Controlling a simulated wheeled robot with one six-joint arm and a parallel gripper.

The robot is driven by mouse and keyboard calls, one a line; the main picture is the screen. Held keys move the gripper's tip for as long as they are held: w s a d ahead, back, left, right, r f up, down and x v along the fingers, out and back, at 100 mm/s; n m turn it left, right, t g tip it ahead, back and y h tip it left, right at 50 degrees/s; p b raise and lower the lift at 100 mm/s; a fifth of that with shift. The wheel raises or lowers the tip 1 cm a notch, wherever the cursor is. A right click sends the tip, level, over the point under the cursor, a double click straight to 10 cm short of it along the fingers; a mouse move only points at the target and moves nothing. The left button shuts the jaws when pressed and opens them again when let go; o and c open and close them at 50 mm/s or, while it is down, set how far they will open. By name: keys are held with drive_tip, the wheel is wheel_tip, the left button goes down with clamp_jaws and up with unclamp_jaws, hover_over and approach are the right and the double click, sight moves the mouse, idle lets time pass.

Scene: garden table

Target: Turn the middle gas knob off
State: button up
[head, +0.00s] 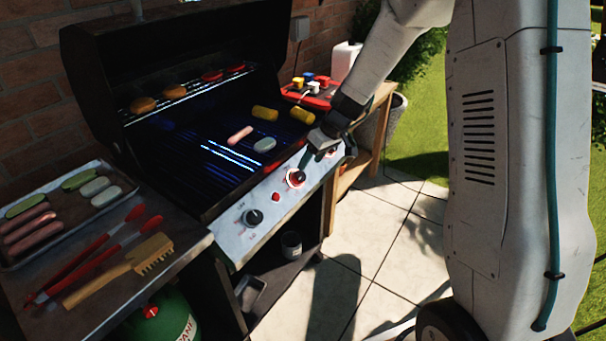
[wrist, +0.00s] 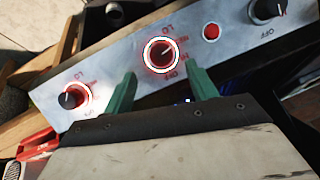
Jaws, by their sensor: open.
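The control panel (head: 265,203) on the grill front carries three dark round knobs. The middle knob (head: 296,178) has a lit red ring and shows in the wrist view (wrist: 161,54) with its white mark slanting to the upper right. My gripper (wrist: 162,80) is open, its two green fingers pointing at the middle knob from just below it in that view, with nothing between them. In the head view my gripper (head: 324,148) is at the panel's right end, right of the middle knob. I cannot tell whether a finger touches the panel.
Another knob (wrist: 72,98) also has a lit ring; the knob at the other end (wrist: 267,10) is unlit. A red button (wrist: 211,31) sits between it and the middle knob. Food lies on the grill grate (head: 205,160). Tongs (head: 85,255) and a brush (head: 125,268) lie on the left shelf.

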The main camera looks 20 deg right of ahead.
sight(302, 175)
drive_tip(key=x, duration=0.7)
drive_tip(key=c, duration=1)
